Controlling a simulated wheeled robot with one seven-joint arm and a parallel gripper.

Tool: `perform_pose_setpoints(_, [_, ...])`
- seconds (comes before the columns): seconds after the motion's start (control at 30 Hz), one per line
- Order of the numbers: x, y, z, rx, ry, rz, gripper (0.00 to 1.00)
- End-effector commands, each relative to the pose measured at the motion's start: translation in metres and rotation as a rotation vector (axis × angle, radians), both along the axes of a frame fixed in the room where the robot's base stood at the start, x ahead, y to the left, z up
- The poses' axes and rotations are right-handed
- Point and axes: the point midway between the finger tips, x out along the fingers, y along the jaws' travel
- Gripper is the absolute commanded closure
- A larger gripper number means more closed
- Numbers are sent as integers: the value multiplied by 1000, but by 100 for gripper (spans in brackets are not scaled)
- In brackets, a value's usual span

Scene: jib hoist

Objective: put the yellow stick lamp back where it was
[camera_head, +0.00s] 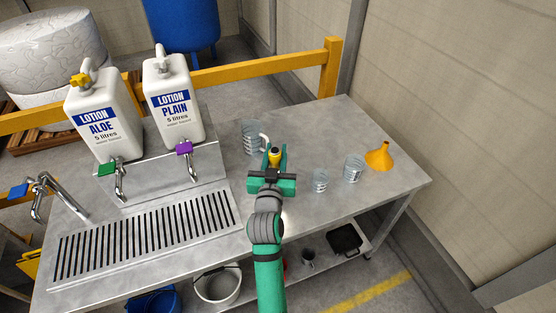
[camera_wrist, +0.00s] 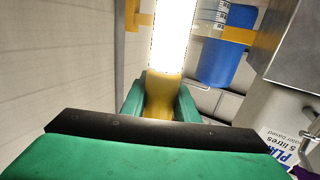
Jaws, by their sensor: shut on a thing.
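The yellow stick lamp (camera_wrist: 172,35) is in my gripper (camera_head: 275,158). In the wrist view it has a bright white lit tube and a yellow handle, which sits between my two green fingers. In the head view only a small yellow and dark end of the lamp (camera_head: 274,153) shows between the fingers. My gripper is shut on the lamp over the steel bench (camera_head: 330,205), in front of a clear measuring jug. The height above the bench is hard to tell.
A clear jug (camera_head: 250,138) stands just behind my gripper. Two clear beakers (camera_head: 320,181) (camera_head: 353,169) and an orange funnel (camera_head: 379,156) stand to the right. Lotion canisters (camera_head: 92,115) (camera_head: 173,97) with taps stand left. A yellow rail (camera_head: 230,73) runs behind. The right front bench top is clear.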

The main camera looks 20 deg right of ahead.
Motion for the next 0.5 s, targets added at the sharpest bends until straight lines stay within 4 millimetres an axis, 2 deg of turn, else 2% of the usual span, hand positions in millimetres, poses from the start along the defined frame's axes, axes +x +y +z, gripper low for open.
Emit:
perform_pose_setpoints(0.17, [5, -10, -12, 0, 0, -1, 100])
perform_pose_setpoints(0.3, [4, -8, -31, -1, 0, -1, 100])
perform_pose_setpoints(0.5, [4, -8, -40, 0, -3, 0, 100])
